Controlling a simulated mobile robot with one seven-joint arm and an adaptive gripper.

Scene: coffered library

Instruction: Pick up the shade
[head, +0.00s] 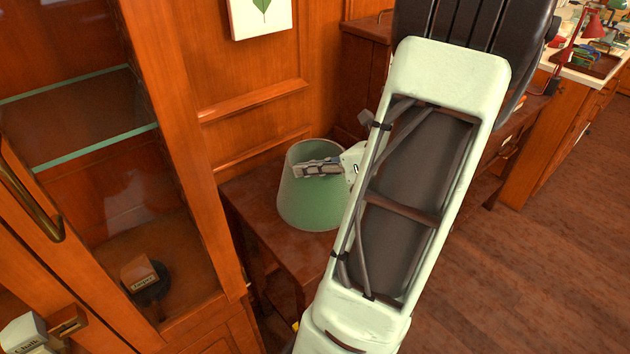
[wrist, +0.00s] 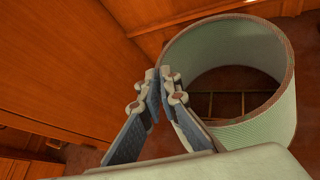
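The shade (head: 312,205) is a pale green, tapered lampshade at the small wooden table in the head view; I cannot tell whether its bottom edge touches the tabletop. The wrist view shows the shade (wrist: 284,110) as an open ring with a brown rim, to the right of the fingers. My gripper (head: 298,170) lies across the upper part of the shade in the head view. In the wrist view my gripper (wrist: 160,82) has its fingertips drawn close together at the left edge of the shade, with the thin wall seemingly between them. The exact contact is partly hidden by the fingers.
A wooden cabinet (head: 185,130) with glass shelves stands close on the left. The small table (head: 248,205) is against the panelled wall. My arm covers much of the head view's middle. A desk (head: 565,120) with a red lamp (head: 590,30) is at the far right; the floor (head: 540,270) there is clear.

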